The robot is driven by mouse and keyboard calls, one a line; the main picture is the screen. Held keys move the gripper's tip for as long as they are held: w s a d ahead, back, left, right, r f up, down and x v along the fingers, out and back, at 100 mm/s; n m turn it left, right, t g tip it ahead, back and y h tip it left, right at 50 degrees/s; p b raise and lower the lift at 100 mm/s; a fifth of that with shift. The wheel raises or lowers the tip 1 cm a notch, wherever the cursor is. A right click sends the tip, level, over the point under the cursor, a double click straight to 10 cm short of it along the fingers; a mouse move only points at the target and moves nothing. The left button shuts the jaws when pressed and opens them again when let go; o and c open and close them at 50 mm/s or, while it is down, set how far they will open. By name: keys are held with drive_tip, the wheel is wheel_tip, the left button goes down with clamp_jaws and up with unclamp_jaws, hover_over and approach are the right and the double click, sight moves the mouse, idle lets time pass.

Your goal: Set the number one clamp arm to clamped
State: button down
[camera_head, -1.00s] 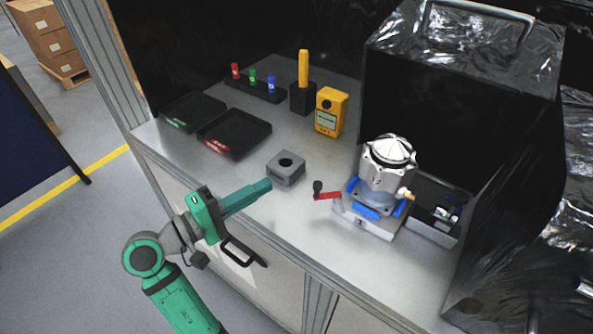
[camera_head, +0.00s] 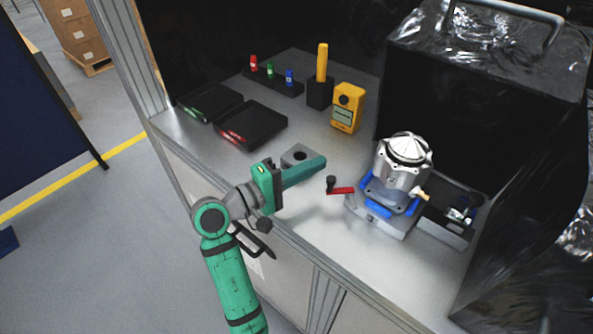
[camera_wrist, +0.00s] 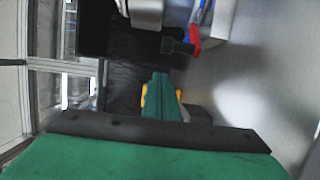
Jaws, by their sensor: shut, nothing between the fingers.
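The clamp arm (camera_head: 342,190) is a red lever with a black knob, sticking out to the left of a fixture base (camera_head: 384,220) with blue pads. A silver machined housing (camera_head: 402,165) stands upright on that base. In the wrist view the red lever (camera_wrist: 196,40) and its dark knob show near the top, beyond the fingers. My gripper (camera_head: 322,160) is shut and empty, above the bench to the left of the knob and apart from it. My gripper's green fingers (camera_wrist: 161,82) also show in the wrist view. No number is legible on the clamp arm.
A grey block with a hole (camera_head: 298,153) sits just behind my gripper. Black trays (camera_head: 252,126), a yellow meter (camera_head: 347,108) and a dark parts bin (camera_head: 445,226) stand on the bench. A large black enclosure (camera_head: 480,60) rises behind the housing. The bench front is clear.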

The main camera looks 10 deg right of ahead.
drive_tip(key=shift+s+a, duration=0.1)
drive_tip(key=shift+s, duration=1.65)
drive_tip(key=shift+t, duration=0.3)
